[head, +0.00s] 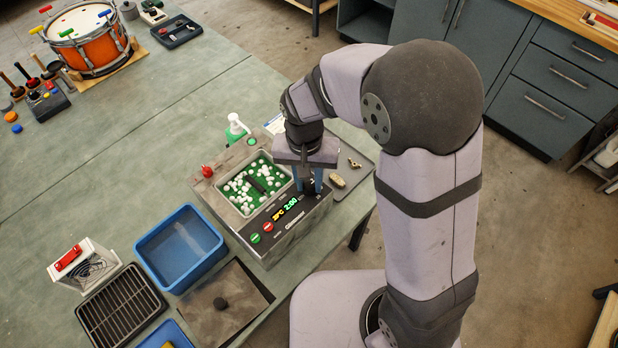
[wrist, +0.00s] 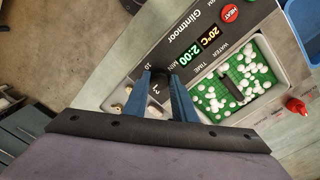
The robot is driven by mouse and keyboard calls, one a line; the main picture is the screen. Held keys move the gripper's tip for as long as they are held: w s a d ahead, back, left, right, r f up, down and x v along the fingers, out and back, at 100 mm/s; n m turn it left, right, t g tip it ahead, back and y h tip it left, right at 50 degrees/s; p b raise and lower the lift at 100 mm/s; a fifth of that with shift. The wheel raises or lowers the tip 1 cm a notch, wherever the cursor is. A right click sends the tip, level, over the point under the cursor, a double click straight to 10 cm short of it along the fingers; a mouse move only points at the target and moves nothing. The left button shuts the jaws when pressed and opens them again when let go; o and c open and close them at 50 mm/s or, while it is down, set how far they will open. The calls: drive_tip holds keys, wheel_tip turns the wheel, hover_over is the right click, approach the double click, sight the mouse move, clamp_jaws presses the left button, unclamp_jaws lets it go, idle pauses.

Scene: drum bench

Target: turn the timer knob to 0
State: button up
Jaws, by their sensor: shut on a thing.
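The timer knob (wrist: 158,77) is a small dark knob on the sloped grey front panel of a bath unit (head: 283,237). My gripper (wrist: 160,84) is shut on it, with one blue finger on each side. In the head view my gripper (head: 306,184) points down at the right end of the panel and hides most of the knob. The display (head: 286,209) beside it reads 2:00 in green and 20°C in orange. Dial marks such as 10 and 2 show by the fingers in the wrist view. The pointer's direction is too hidden to tell.
The unit's basin (head: 252,186) holds white balls over green. Green and red buttons sit left of the display, and a red knob (head: 207,171) stands at the back corner. A blue tub (head: 180,247) is to the left. Small brass parts (head: 338,181) lie on a grey mat at right.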

sight(310, 187)
drive_tip(key=n, duration=0.4)
drive_tip(key=shift+n+p, duration=0.3)
drive_tip(key=shift+p, duration=0.1)
drive_tip(key=n+p, duration=0.1)
drive_tip(key=n, duration=0.3)
drive_tip(key=shift+d+n, duration=0.1)
drive_tip(key=shift+n, duration=0.2)
drive_tip(key=n+p, duration=0.1)
drive_tip(key=n, duration=0.3)
drive_tip(key=shift+t, duration=0.3)
drive_tip(key=shift+d+n+p, duration=0.1)
drive_tip(key=shift+n+p, duration=0.4)
drive_tip(key=shift+n, duration=1.7)
drive_tip(key=shift+y, duration=0.3)
drive_tip(key=o, duration=1)
drive_tip(key=shift+o, duration=0.2)
drive_tip(key=shift+r, duration=0.1)
drive_tip(key=shift+s+r+b, duration=0.15)
drive_tip(key=shift+r+b, duration=0.35)
drive_tip(key=shift+r, duration=1.3)
drive_tip(key=shift+s+r+b, duration=0.1)
drive_tip(key=shift+r+b, duration=0.35)
drive_tip(key=shift+r, duration=1.3)
